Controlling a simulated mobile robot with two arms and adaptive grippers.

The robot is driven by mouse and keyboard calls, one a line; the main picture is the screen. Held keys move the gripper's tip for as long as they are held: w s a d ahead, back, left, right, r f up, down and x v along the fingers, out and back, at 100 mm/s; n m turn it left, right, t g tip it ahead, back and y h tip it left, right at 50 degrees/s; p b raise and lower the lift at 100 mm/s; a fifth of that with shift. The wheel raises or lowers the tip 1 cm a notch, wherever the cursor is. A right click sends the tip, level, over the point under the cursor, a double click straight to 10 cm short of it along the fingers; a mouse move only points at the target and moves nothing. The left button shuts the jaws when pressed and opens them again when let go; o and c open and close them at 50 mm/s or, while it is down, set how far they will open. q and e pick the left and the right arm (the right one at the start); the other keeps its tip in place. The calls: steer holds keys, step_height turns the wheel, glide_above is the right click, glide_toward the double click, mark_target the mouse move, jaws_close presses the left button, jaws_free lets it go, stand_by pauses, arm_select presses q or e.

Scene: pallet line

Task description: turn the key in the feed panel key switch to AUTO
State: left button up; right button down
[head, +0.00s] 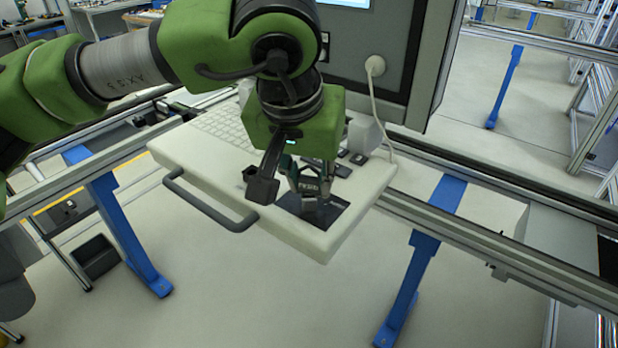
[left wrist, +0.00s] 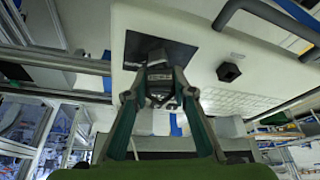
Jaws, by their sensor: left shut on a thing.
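The feed panel is a white sloped console (head: 230,165) in the middle of the head view. A dark square plate (head: 345,222) is set in its near right corner, and it also shows in the left wrist view (left wrist: 135,50). My left gripper (head: 312,192) points down at this plate; in the left wrist view its fingers (left wrist: 160,98) come together at a small dark piece (left wrist: 157,58) standing on the plate. They are shut on it, apparently the key. The fingers hide most of the key and switch, so the key's angle and the AUTO mark cannot be read.
A grey handle (head: 210,208) runs along the console's front left edge. A keyboard (head: 225,122) lies behind, and a white cable (head: 374,95) hangs from the grey monitor housing (head: 395,50) at the right. Metal rails (head: 490,240) run beside the console.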

arm_select(q)
steer(key=m+h, duration=0.1)
steer(key=m, duration=0.1)
steer(key=m+g, duration=0.1)
steer(key=m, duration=0.2)
steer(key=shift+h, duration=0.4)
steer(key=shift+m, duration=0.4)
steer(key=shift+m+g+h+p, duration=0.3)
steer(key=shift+m+g+h, duration=0.15)
steer(key=shift+m, duration=0.95)
steer(key=o, duration=1.2)
steer(key=shift+c, duration=0.2)
steer(key=o, duration=0.5)
